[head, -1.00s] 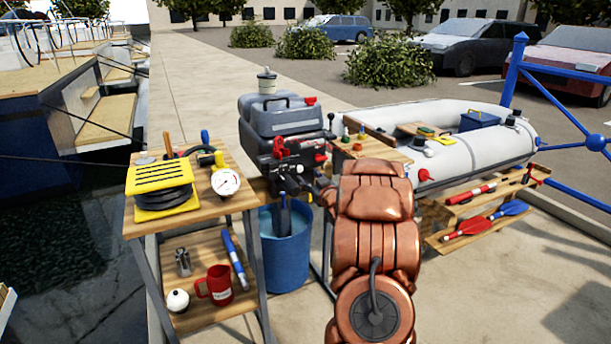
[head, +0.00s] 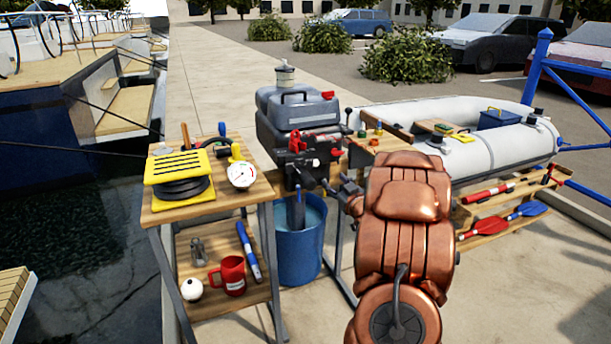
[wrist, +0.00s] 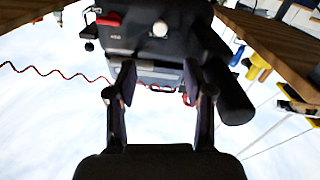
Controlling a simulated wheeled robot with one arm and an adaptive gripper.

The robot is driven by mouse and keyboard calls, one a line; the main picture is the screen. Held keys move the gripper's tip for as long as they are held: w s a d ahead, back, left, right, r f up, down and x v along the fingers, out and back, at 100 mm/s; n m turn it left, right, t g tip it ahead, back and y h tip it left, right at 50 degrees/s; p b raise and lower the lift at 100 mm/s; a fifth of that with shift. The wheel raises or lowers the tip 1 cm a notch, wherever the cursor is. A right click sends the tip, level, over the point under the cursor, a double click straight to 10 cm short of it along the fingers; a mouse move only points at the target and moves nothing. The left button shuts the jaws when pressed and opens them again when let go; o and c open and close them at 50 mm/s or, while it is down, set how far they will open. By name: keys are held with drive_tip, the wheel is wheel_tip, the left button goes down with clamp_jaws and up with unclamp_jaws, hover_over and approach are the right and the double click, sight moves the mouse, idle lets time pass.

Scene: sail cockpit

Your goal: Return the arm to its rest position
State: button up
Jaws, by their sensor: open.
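My copper arm stands bent in the right middle of the head view. My gripper (head: 345,190) shows small at the arm's left side, close to the grey outboard motor (head: 290,120). In the wrist view, the fingers of my gripper (wrist: 162,95) are apart with nothing between them. The dark motor body (wrist: 150,30) fills the top of that view, beyond the fingertips. I cannot tell the exact gap between fingers and motor.
A wooden shelf stand (head: 160,215) with a red mug (head: 232,273) and a gauge (head: 241,175) is at left. A blue bucket (head: 300,250) stands below the motor. A grey inflatable boat (head: 480,150) lies behind my arm. Open pavement (head: 540,290) is at right.

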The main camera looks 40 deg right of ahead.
drive_tip(key=s+a+f+g+y, duration=0.15)
drive_tip(key=a+g, duration=0.35)
drive_tip(key=a, duration=0.6)
drive_tip(key=s+a+f+g, duration=0.25)
drive_tip(key=a+g, duration=0.25)
drive_tip(key=a, duration=0.6)
drive_tip(key=s+a+r+n+g+y, duration=0.15)
drive_tip(key=s+a+g, duration=0.35)
drive_tip(key=s+a, duration=0.85)
drive_tip(key=s+a+g+y, duration=0.35)
drive_tip(key=s+a, duration=0.75)
drive_tip(key=s, duration=0.5)
wheel_tip(320, 180, up, 23)
drive_tip(key=s+p, duration=0.1)
drive_tip(key=p, duration=2)
drive_tip(key=shift+s+f+h+p, duration=0.15)
drive_tip(key=shift+h+p, duration=0.15)
drive_tip(key=shift+h, duration=0.05)
